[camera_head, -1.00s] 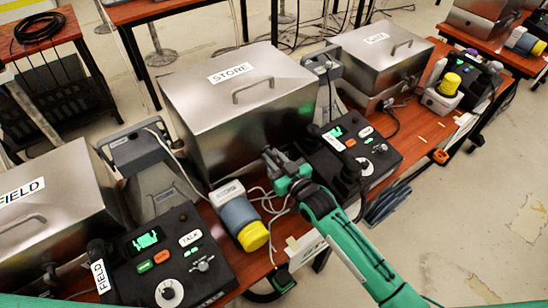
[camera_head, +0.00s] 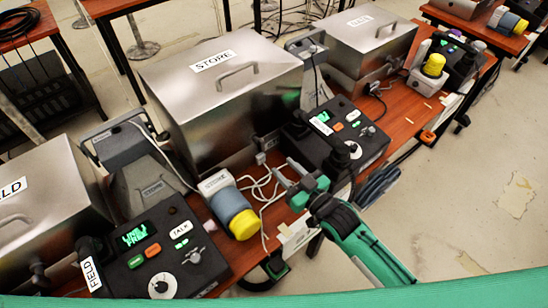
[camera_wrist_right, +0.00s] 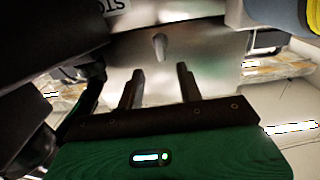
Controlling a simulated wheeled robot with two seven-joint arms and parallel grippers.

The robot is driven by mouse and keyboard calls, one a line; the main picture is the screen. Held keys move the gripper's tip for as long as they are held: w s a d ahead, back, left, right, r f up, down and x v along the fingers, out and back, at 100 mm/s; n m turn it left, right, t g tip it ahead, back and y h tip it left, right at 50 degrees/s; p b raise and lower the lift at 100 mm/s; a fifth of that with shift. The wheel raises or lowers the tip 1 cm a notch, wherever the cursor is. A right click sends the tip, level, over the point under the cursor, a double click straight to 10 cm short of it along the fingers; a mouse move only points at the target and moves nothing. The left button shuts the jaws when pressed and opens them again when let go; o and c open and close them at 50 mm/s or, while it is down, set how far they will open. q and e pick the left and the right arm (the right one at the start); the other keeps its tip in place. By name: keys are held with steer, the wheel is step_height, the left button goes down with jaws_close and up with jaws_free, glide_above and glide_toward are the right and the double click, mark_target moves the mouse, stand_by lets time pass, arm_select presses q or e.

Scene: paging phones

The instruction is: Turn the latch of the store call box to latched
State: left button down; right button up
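The store call box (camera_head: 185,118) is a silver metal box with a STORE label and a lid handle. Its latch (camera_head: 262,150) shows as a small dark piece on the front face; its turn angle is too small to read. In the right wrist view, a rounded knob (camera_wrist_right: 160,46), which appears to be this latch, stands out from the metal face. My right gripper (camera_head: 283,171) is in front of the box, below and right of the latch. Its fingers (camera_wrist_right: 160,88) are apart and empty, with the knob beyond the gap and not touched. My left gripper is out of view.
The store phone console (camera_head: 335,140) with its handset stands close right of the gripper. A blue and yellow cylinder (camera_head: 232,207) and loose white cables (camera_head: 262,190) lie to the left. The field console (camera_head: 160,255) is at lower left. Another silver box (camera_head: 355,45) stands behind right.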

steer(key=v, duration=0.3)
stand_by(0.5)
